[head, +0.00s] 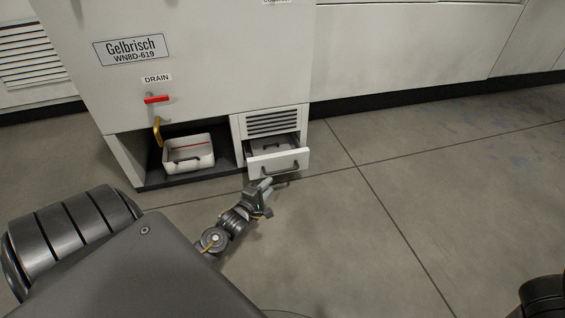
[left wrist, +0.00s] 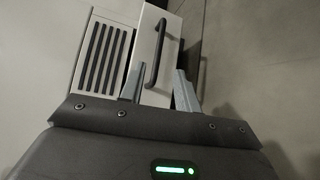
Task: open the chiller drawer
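The chiller drawer (head: 287,163) is a white-fronted drawer with a dark bar handle, low at the right of the white machine. It stands pulled out, with its grey inside visible from above. In the left wrist view the drawer front (left wrist: 145,70) and its dark handle (left wrist: 156,50) lie ahead of my fingers. My left gripper (head: 266,184) is low in front of the drawer, by the left part of its front. In the left wrist view the gripper (left wrist: 158,88) has its fingers apart, with the handle's near end between them and nothing clamped. My right gripper is out of view.
A vent grille (head: 272,122) sits above the drawer. Left of it, an open bay holds a white bin (head: 188,153) under a yellow spout (head: 157,131) and a red drain lever (head: 156,99). The grey floor (head: 400,190) to the right is clear.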

